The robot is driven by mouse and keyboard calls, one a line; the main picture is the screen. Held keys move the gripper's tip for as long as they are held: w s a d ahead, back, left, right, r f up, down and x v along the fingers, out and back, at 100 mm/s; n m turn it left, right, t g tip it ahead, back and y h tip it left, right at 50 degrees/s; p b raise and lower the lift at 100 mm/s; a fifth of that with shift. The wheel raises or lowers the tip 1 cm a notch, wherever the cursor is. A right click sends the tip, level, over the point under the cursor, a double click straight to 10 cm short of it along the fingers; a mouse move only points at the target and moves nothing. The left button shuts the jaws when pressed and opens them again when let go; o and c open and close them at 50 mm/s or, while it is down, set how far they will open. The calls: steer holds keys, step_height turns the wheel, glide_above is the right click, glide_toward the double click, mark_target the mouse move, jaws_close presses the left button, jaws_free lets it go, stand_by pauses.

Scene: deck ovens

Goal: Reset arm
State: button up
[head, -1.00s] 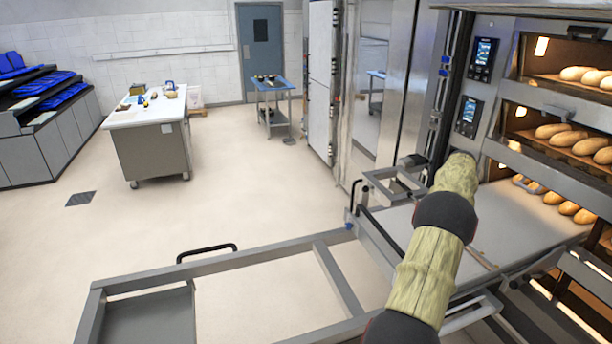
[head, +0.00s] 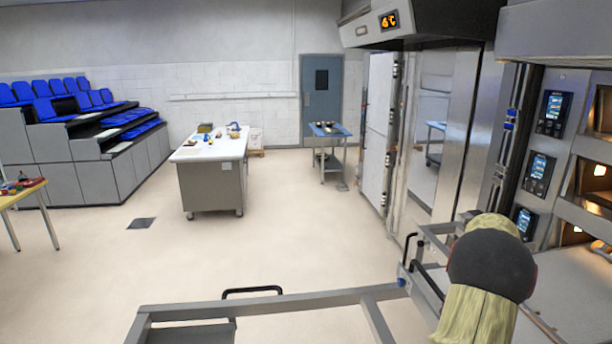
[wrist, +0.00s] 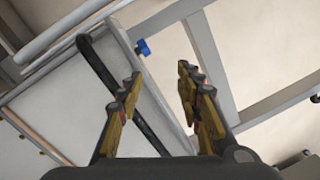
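My gripper (wrist: 158,90) shows in the wrist view with its two yellow-and-black fingers spread apart and nothing between them. It is above a grey metal frame (wrist: 211,62) with a black handle bar (wrist: 115,85) and a blue knob (wrist: 143,47). In the head view my arm reaches forward at the lower right, over the side of the loader frame (head: 270,303) in front of the ovens. The gripper itself is hidden behind the arm there.
Deck ovens (head: 570,150) with control panels stand close on the right. A white-topped worktable (head: 210,148), a small blue cart (head: 328,130) and stepped racks with blue seats (head: 75,115) stand further off. Open floor (head: 90,265) lies at the left.

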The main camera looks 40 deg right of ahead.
steer(key=w+a+r+n+h+b, duration=0.1)
steer(key=w+a+r+b, duration=0.1)
steer(key=w+a, duration=0.9)
steer(key=w+a+r+n+h+b, duration=0.1)
steer(key=w+a+r+n+b, duration=0.2)
steer(key=a, duration=1.3)
steer(key=s+a+f+n+t+b, duration=0.1)
steer(key=a+n+t+b, duration=0.4)
steer(key=a, duration=2.9)
steer(key=f+n+b, duration=0.1)
steer(key=n+b, duration=0.2)
steer(key=shift+y, duration=0.4)
steer(key=shift+s, duration=0.15)
steer(key=shift+c, duration=0.8)
